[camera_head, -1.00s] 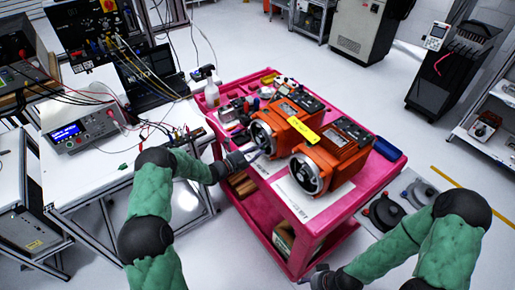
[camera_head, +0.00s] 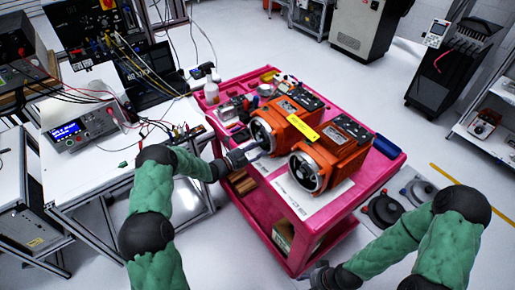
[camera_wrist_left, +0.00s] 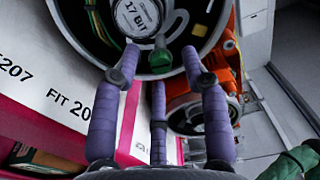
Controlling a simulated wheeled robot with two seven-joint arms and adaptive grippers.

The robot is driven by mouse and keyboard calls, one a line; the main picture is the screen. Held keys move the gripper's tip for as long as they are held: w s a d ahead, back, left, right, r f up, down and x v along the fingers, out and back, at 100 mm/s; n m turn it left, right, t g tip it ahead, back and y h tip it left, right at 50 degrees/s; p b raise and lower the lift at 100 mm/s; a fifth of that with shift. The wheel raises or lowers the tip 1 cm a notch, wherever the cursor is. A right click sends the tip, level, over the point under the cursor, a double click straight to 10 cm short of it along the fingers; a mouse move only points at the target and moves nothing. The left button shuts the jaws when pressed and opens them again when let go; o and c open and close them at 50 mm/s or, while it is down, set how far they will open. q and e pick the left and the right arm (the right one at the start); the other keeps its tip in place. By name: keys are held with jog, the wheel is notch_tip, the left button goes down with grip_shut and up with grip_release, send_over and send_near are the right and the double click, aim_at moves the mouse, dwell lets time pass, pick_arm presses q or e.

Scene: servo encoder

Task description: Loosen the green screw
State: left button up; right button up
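The green screw (camera_wrist_left: 160,58) sits at the lower rim of a round encoder housing (camera_wrist_left: 142,12) marked "17 BIT", in the left wrist view. My left gripper (camera_wrist_left: 162,78) has purple fingers spread apart on either side of the screw, with a gap between the fingertips and the screw. In the head view my left gripper (camera_head: 247,153) is by the round face of the left orange motor (camera_head: 296,125). The screw is too small to see there. My right gripper (camera_head: 318,276) is low at the bottom edge, away from the motors; its fingers are unclear.
A second orange motor (camera_head: 335,160) stands beside the first on the pink cart (camera_head: 378,185). A yellow tag (camera_head: 305,132) lies on top between the motors. Tools and a bottle (camera_head: 211,92) fill the cart's back. A white bench (camera_head: 90,165) with instruments is on the left.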

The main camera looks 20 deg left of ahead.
pick_arm(q)
jog(key=shift+a, duration=0.1)
jog(key=v, duration=1.2)
